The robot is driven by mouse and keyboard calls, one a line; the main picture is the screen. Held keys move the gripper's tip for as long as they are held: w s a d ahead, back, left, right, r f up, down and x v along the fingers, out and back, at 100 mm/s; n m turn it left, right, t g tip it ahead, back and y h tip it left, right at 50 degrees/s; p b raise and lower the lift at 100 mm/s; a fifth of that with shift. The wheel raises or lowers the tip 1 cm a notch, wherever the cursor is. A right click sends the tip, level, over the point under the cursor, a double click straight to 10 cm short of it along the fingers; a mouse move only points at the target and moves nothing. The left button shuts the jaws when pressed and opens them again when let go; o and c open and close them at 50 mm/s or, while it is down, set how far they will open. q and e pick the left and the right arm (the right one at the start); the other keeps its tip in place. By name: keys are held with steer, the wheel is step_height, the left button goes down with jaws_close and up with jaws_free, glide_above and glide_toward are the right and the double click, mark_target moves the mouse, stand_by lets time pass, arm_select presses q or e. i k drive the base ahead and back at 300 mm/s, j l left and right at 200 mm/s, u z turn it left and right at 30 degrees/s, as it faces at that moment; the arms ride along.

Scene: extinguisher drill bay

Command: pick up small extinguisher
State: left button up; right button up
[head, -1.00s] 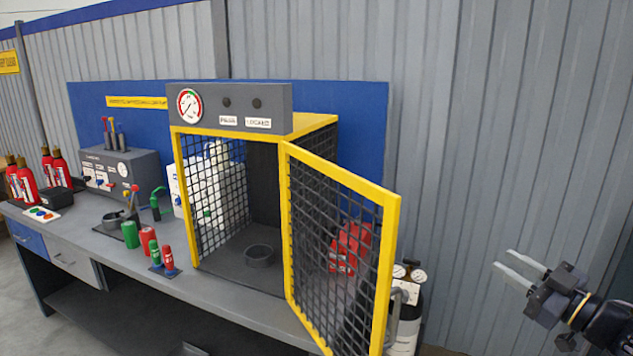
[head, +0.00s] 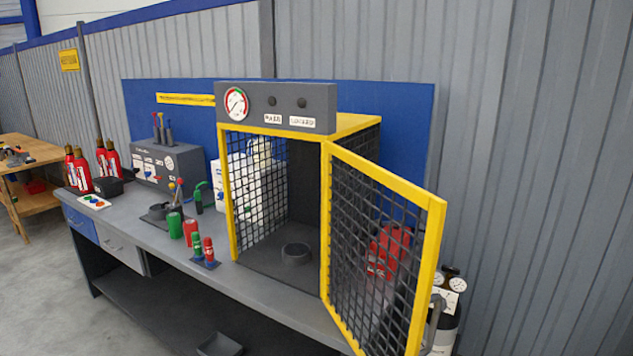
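Several red extinguishers with pale labels and dark tops stand upright at the left end of the grey bench (head: 205,262). One pair (head: 78,170) is at the very edge and another group (head: 108,158) is just behind and to the right. I cannot tell which of them is the small one. A larger red object (head: 388,250) shows through the mesh door on the right; its full shape is hidden. Neither of my grippers is in view.
A yellow-framed mesh cage (head: 279,131) stands on the bench, its door (head: 384,250) swung open toward the front right. Green (head: 174,226) and red (head: 191,232) cylinders stand left of it. A wooden table (head: 28,152) is at far left, with open floor before it.

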mark_target(69, 164)
steer(key=k+j+u, duration=0.2)
steer(key=k, duration=0.45)
steer(key=i+l+u, duration=0.1)
steer(key=l+u, duration=0.15)
steer(key=u, duration=0.15)
steer(key=l+u, duration=0.6)
steer(key=u, duration=0.2)
steer(key=l, duration=1.25)
steer(key=i+l, duration=0.1)
steer(key=l, duration=1.1)
steer(key=i+j+z, duration=0.1)
steer(key=j+z, duration=0.3)
steer(key=i+j+z, duration=0.1)
steer(key=j+z, duration=1.15)
steer(key=j, duration=0.55)
steer(key=j+z, duration=0.5)
steer(key=j, duration=0.55)
steer(key=j+z, duration=0.25)
steer(key=j, duration=2.25)
steer(key=j+u, duration=0.2)
steer(key=j, duration=1.1)
steer(key=i, duration=0.05)
